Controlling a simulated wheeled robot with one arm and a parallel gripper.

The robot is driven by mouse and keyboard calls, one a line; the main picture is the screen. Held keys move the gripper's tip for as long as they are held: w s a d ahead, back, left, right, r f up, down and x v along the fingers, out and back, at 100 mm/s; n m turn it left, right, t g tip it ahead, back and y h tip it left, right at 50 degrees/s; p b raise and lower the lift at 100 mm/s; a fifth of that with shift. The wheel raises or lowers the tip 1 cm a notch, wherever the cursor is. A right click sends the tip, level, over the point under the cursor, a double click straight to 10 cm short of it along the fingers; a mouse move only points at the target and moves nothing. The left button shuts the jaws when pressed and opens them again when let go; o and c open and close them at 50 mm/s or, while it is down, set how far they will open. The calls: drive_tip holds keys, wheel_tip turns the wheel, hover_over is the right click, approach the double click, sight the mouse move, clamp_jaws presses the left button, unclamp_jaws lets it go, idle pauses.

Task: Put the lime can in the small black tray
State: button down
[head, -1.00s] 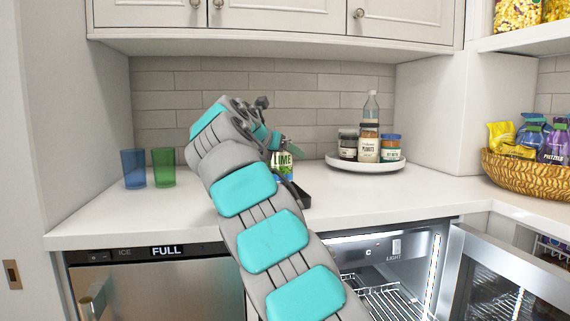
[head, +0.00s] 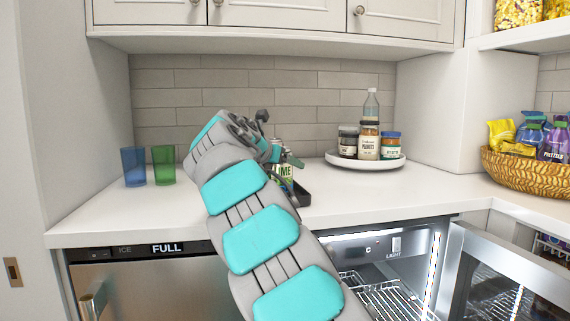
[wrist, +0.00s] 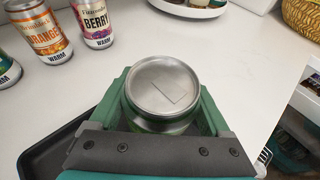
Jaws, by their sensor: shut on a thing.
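The lime can (head: 285,174) is held upright in my gripper (head: 284,160); its label is partly hidden by my arm in the head view. In the wrist view, the can's silver top (wrist: 163,86) sits between the green fingers of my gripper (wrist: 165,105), which are shut on its sides. The small black tray (head: 304,194) is on the counter, mostly hidden behind my arm. Its corner and rim show at the lower left of the wrist view (wrist: 32,153), partly under my gripper. I cannot tell whether the can touches the tray.
In the wrist view an orange can (wrist: 42,32), a berry can (wrist: 96,22) and another can at the left edge stand nearby. A round white stand (head: 365,163) holds jars. Blue (head: 133,167) and green (head: 163,166) glasses stand left. An open fridge (head: 390,275) is below.

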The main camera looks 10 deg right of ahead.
unclamp_jaws()
drive_tip(key=shift+f, duration=0.1)
drive_tip(key=shift+a+r, duration=0.1)
drive_tip(key=shift+r, duration=0.1)
drive_tip(key=v, duration=1.1)
drive_tip(key=shift+s+a+r, duration=0.15)
drive_tip(key=shift+s+r, duration=0.05)
drive_tip(key=shift+s, duration=0.15)
